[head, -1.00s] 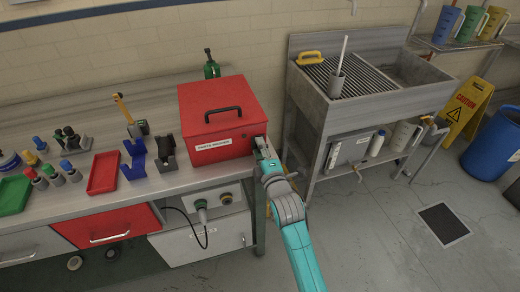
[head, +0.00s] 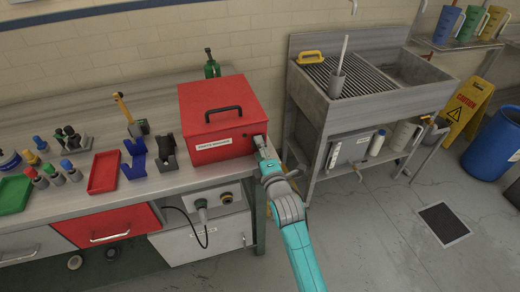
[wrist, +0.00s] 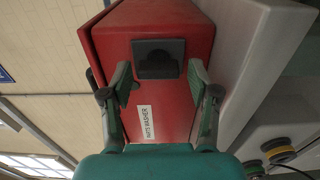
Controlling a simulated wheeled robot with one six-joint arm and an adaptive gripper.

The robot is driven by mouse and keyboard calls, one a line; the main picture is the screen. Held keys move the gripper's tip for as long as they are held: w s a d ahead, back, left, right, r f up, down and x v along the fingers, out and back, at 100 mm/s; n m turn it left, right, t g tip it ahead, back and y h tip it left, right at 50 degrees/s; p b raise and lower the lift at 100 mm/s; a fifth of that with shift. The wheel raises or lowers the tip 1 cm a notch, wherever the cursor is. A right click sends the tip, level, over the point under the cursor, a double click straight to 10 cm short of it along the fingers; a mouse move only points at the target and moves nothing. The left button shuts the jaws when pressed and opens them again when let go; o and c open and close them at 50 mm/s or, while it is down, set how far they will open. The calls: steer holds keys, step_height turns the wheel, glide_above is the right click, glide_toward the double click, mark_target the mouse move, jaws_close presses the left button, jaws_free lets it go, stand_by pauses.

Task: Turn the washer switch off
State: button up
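The red parts washer (head: 222,115) is a box with a black handle on its lid and a white label on its front. It stands at the right end of the workbench (head: 150,190). In the wrist view, a dark square switch plate (wrist: 158,58) sits on the washer's front, near the label (wrist: 146,123). The switch's position is too dark to tell. My gripper (wrist: 160,72) is open, with one finger on each side of the plate and nothing held between them. In the head view, my gripper (head: 263,146) is at the washer's right front corner and hides most of the switch.
A metal sink unit (head: 365,95) stands to the right. A green bottle (head: 211,65) is behind the washer. A dark holder (head: 167,152) and a red tray (head: 104,172) lie left of it. A socket panel with a plug (head: 201,210) is below.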

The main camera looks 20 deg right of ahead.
steer(key=shift+s, duration=0.1)
steer(key=s, duration=1.2)
stand_by(0.5)
steer(key=s+f+m+g, duration=0.1)
steer(key=s+f+m, duration=0.3)
steer(key=s, duration=0.6)
steer(key=s+f+m+g, duration=0.1)
steer(key=s+f+m, duration=0.35)
steer(key=s, duration=0.65)
steer(key=s+r+m+g, duration=0.1)
steer(key=s+r+m, duration=0.2)
steer(key=s+m, duration=0.6)
steer(key=s, duration=1.1)
steer(key=shift+s+d+m, duration=0.15)
steer(key=shift+d+m, duration=0.1)
steer(key=shift+m, duration=0.1)
